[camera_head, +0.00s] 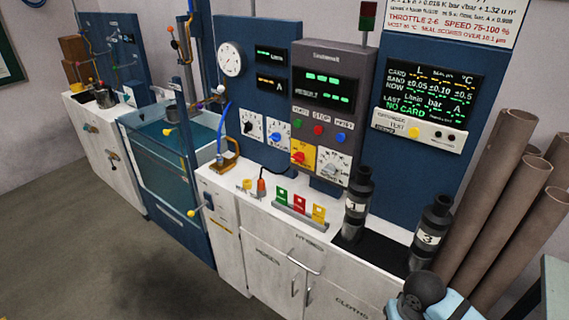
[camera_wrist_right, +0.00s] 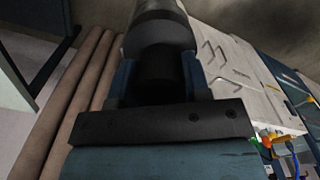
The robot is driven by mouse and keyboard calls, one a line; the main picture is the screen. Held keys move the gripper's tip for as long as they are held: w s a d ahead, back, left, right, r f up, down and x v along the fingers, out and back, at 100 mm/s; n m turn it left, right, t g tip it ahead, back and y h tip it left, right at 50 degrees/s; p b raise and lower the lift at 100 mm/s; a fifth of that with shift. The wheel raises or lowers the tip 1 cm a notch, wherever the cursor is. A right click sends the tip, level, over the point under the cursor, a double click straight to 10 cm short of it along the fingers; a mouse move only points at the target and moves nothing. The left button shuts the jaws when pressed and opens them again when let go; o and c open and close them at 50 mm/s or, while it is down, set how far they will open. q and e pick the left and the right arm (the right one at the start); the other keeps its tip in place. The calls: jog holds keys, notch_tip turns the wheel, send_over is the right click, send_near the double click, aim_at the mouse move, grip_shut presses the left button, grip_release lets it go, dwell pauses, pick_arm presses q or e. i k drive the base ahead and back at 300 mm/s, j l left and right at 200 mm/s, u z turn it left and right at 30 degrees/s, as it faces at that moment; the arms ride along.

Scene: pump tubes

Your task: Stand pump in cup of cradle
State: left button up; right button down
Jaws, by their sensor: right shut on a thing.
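My right gripper is shut on a dark, cylindrical pump (camera_wrist_right: 160,32), with blue fingers (camera_wrist_right: 158,75) on either side of it in the right wrist view. In the head view the round dark end of this pump (camera_head: 422,287) shows at the bottom right, beside the light blue of my right gripper (camera_head: 450,304). Its lower part is out of frame. An orange-brown bracket (camera_head: 230,163) stands at the counter's left end beside the water tank; I cannot tell whether it is the cradle. My left gripper is not in view.
Two black pumps, marked 1 (camera_head: 356,205) and 3 (camera_head: 430,235), stand upright on a black mat (camera_head: 378,250) on the white counter. A rack with red, green and yellow tags (camera_head: 299,211) is left of them. Brown tubes (camera_head: 505,210) lean at the right. The water tank (camera_head: 165,150) is at left.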

aim_at(177, 119)
jog(key=i+j+z, duration=0.1)
jog(key=j, duration=0.4)
jog(key=i+j, duration=0.3)
jog(key=j, duration=0.25)
jog(key=i+j+z, duration=0.15)
jog(key=j, duration=0.35)
jog(key=i+j+z, duration=0.1)
jog(key=j, duration=0.45)
jog(key=i+j, duration=0.25)
jog(key=j, duration=0.35)
jog(key=i+j+z, duration=0.15)
jog(key=j, duration=0.4)
jog(key=i+j+z, duration=0.1)
jog(key=j, duration=0.45)
jog(key=i+j, duration=0.1)
jog(key=j, duration=0.5)
jog(key=i+z, duration=0.05)
